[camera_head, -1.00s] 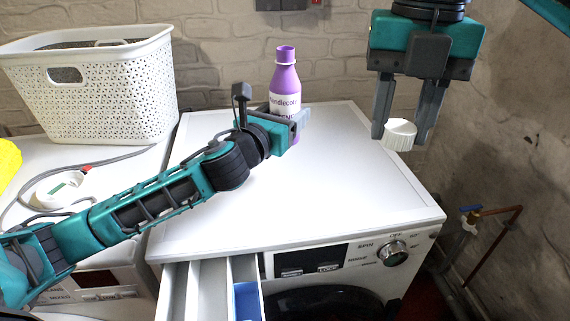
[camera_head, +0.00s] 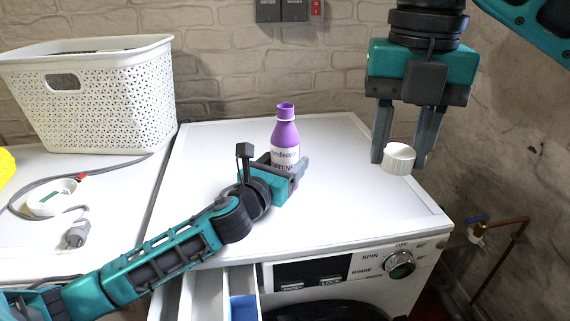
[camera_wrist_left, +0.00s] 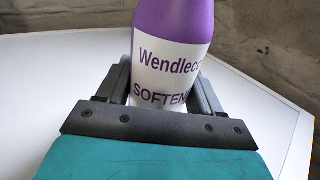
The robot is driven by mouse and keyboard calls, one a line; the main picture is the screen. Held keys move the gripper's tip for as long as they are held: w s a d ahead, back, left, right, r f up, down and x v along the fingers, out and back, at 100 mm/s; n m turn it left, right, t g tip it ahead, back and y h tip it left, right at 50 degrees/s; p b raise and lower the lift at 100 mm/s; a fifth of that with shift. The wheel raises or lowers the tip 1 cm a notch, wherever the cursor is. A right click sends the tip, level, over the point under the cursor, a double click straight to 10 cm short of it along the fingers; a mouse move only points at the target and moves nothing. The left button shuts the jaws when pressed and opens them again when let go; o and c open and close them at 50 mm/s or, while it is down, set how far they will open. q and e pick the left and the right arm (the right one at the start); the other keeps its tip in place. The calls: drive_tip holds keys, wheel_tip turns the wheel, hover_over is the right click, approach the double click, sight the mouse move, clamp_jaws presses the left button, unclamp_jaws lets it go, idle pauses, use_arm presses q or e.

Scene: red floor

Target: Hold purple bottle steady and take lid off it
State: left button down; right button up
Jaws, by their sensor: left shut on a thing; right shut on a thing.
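The purple bottle (camera_head: 285,135) with a white label stands upright on the white washing machine top, its neck open and bare. My left gripper (camera_head: 296,172) is shut on the bottle's lower part. In the left wrist view the bottle (camera_wrist_left: 175,25) shows between the two fingers of my left gripper (camera_wrist_left: 165,90), and its label reads "SOFTEN" in part. The white ribbed lid (camera_head: 398,158) is held between the fingertips of my right gripper (camera_head: 401,160). The right gripper points down, to the right of the bottle and apart from it.
A white perforated basket (camera_head: 95,100) stands at the back left. A grey cable and a white device (camera_head: 52,197) lie on the left surface. The washing machine top (camera_head: 350,215) is clear around the bottle. A detergent drawer (camera_head: 215,292) is open at the front.

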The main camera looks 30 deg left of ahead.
use_arm(q)
drive_tip(key=c, duration=0.6)
unclamp_jaws()
drive_tip(key=shift+f, duration=0.15)
drive_tip(key=o, duration=0.4)
drive_tip(key=shift+o, duration=0.2)
